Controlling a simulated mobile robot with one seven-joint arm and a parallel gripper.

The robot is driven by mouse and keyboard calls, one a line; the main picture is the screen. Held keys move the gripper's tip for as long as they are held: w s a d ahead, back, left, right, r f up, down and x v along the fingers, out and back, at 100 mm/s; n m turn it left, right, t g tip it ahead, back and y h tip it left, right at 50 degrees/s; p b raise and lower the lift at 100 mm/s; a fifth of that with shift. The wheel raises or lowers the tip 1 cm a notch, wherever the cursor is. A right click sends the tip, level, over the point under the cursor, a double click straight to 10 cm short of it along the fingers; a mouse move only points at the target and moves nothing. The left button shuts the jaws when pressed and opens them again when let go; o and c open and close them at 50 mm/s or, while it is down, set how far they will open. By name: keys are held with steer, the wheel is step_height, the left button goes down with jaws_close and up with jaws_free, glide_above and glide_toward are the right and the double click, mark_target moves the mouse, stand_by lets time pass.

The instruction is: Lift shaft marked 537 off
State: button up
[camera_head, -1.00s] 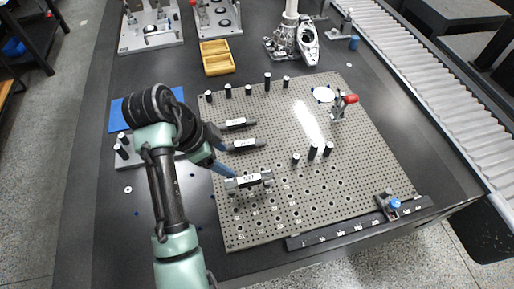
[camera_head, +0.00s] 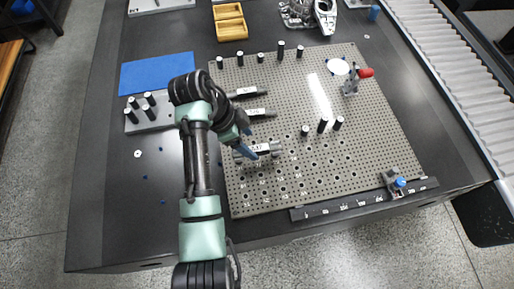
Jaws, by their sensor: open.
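Three grey shafts with white labels lie on the perforated plate (camera_head: 375,130), one behind the other. The front shaft (camera_head: 272,148) has a label that looks like 537, but the print is too small to read surely. The middle shaft (camera_head: 258,112) and the back shaft (camera_head: 246,92) carry labels I cannot read. My gripper (camera_head: 247,149) is open, its blue fingers pointing down at the left part of the front shaft. I cannot tell whether the fingers touch it or stand around it. My arm partly hides the left ends of the shafts.
Short black pegs (camera_head: 322,125) stand right of the shafts, with more along the plate's back edge. A red-handled clamp (camera_head: 352,84) stands at the right. A ruler rail (camera_head: 345,206) lines the front. A blue mat (camera_head: 152,72) and pegged block (camera_head: 150,118) lie left.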

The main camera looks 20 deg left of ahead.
mark_target(255, 148)
steer(key=shift+x, duration=2)
jaws_close()
steer(key=shift+r, duration=0.1)
